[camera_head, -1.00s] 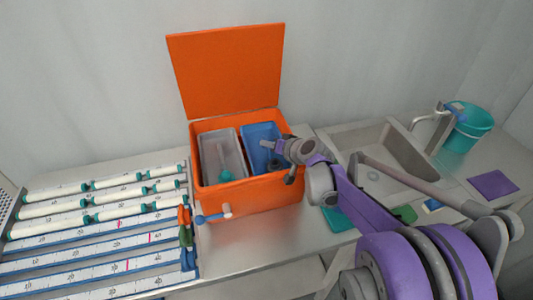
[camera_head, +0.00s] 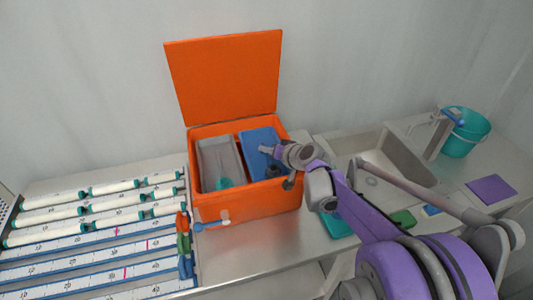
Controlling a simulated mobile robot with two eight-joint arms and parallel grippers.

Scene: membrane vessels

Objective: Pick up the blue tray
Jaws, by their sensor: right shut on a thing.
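The blue tray (camera_head: 256,146) is in the right half of the open orange box (camera_head: 250,199), beside a grey tray (camera_head: 219,160). My right gripper (camera_head: 269,152) is at the blue tray's right side, shut on it; the exact grip is partly hidden by my wrist. A small dark object (camera_head: 272,171) shows in or at the blue tray near the gripper. My left gripper is not in view.
The box's orange lid (camera_head: 225,78) stands open against the wall. A rack with white vessels (camera_head: 110,188) and ruled strips is at left. A sink (camera_head: 385,165), teal bucket (camera_head: 466,132) and purple mat (camera_head: 491,189) are at right.

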